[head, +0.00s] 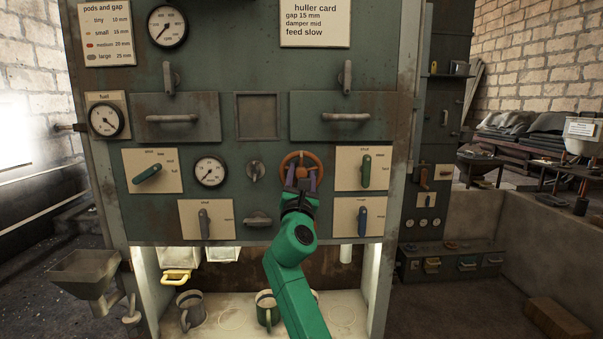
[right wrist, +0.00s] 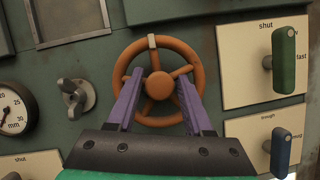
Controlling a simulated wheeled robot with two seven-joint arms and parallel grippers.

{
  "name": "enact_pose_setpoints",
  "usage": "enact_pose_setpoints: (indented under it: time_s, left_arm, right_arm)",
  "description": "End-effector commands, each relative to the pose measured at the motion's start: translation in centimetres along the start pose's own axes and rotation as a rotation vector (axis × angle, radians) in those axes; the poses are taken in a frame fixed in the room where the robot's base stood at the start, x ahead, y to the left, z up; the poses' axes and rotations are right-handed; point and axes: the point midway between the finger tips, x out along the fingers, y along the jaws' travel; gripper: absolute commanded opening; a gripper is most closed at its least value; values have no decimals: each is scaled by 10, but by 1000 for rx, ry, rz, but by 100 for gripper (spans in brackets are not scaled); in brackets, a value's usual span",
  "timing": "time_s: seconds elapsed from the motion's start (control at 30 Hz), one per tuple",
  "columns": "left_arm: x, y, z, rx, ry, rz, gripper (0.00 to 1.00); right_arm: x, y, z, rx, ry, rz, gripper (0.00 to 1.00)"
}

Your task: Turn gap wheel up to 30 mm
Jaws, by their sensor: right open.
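The gap wheel, an orange spoked handwheel (head: 292,158), is on the green machine front. It fills the middle of the right wrist view (right wrist: 190,52), with a pale mark at the top of its rim. My right gripper (head: 302,176) is at the wheel, its purple fingers open. In the right wrist view the fingers (right wrist: 160,76) lie one on each side of the hub, over the lower half of the wheel; whether they touch it I cannot tell. A round mm gauge (head: 210,171) sits left of the wheel; its reading is too small to tell. My left gripper is not in view.
A small wing knob (head: 256,170) is between gauge and wheel. A green lever (head: 366,171) and a blue lever (head: 362,220) are on plates to the right. A drawer (head: 350,117) with a handle is above. Mugs (head: 190,311) stand on the shelf below.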

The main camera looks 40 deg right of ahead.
Motion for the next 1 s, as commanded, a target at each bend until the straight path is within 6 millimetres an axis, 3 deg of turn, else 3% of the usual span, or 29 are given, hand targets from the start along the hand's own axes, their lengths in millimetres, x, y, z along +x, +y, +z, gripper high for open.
enact_pose_setpoints:
  time_s: [0.17,0.3,0.67,1.0]
  left_arm:
    - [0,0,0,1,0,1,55]
    - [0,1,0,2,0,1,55]
    - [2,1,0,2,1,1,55]
    - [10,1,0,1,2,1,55]
  right_arm:
    - [0,0,0,0,0,0,51]
    - [0,0,0,0,0,0,2]
    - [-1,0,-1,29,0,-12,0]
    - [-1,0,-2,208,0,-85,0]
